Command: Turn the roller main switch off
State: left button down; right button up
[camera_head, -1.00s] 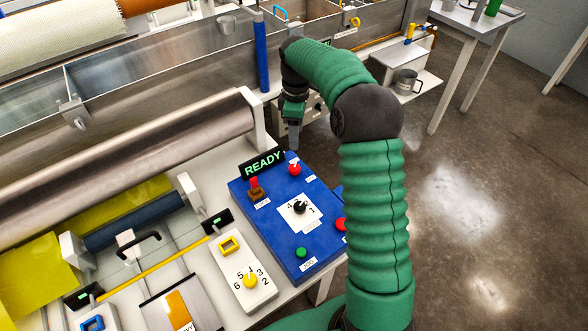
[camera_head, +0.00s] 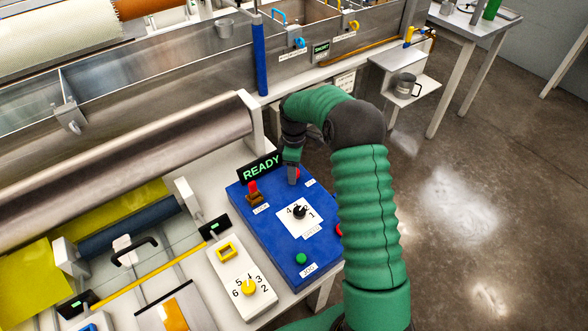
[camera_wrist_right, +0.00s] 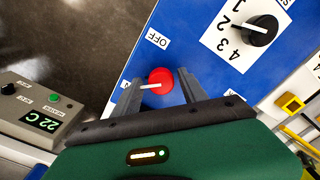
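The blue control box (camera_head: 270,225) stands on the bench with a lit READY sign at its back edge. My right gripper (camera_head: 294,178) reaches down over its back corner. In the right wrist view, the red round switch (camera_wrist_right: 160,81) with a white pointer lies between the two open fingers (camera_wrist_right: 157,92), beside an OFF label (camera_wrist_right: 157,39). The pointer points left in that view, toward one finger. I cannot tell whether the fingers touch the switch. My left gripper is not in view.
A white panel with a yellow knob (camera_head: 249,287) lies to the left. A metal roller (camera_head: 150,150) and the trough are behind.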

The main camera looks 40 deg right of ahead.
jog(key=shift+a, duration=0.1)
grip_shut()
